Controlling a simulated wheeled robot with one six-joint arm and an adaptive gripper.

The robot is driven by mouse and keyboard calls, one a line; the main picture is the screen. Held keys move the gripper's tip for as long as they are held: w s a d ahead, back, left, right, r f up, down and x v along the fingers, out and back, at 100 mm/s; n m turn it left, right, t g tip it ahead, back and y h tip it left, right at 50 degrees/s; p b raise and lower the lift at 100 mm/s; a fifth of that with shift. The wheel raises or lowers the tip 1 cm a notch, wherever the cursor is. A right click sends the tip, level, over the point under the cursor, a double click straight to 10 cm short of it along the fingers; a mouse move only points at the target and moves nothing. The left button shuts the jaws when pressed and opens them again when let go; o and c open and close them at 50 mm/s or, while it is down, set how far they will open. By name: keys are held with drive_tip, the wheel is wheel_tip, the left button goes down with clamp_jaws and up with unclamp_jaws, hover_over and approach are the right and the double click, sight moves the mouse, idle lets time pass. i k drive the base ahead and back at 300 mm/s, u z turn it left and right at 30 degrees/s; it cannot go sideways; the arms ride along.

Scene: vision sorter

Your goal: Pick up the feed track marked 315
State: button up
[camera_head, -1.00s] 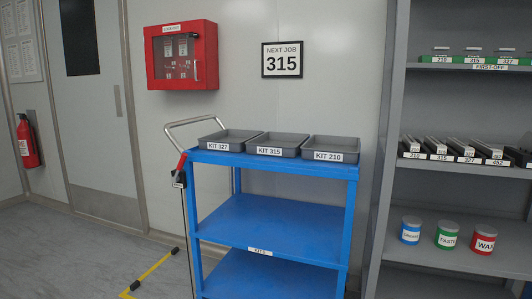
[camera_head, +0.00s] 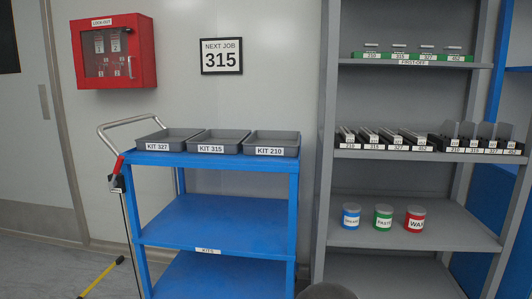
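Long dark pieces that look like feed tracks lie side by side in a row on the grey rack's middle shelf, with small white number labels at their front. The second from the left, the feed track marked 315 (camera_head: 369,136), sits between the ones at labels 210 (camera_head: 347,137) and 327 (camera_head: 392,137). To their right, a second row of holders with upright dark plates (camera_head: 470,131) carries similar small labels. My gripper is not in view. A dark rounded shape at the bottom edge may be part of my arm.
A blue cart (camera_head: 215,160) holds grey trays, including KIT 315 (camera_head: 218,142). Green first-off holders (camera_head: 412,57) are on the top shelf and cans (camera_head: 383,217) on the shelf below. A wall sign (camera_head: 221,57) reads NEXT JOB 315. The rack's uprights flank the shelves.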

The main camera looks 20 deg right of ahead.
sight(368, 136)
drive_tip(key=u, duration=0.35)
drive_tip(key=k, duration=0.5)
drive_tip(key=z, duration=0.15)
drive_tip(key=i, duration=1.2)
drive_tip(key=z, duration=1.1)
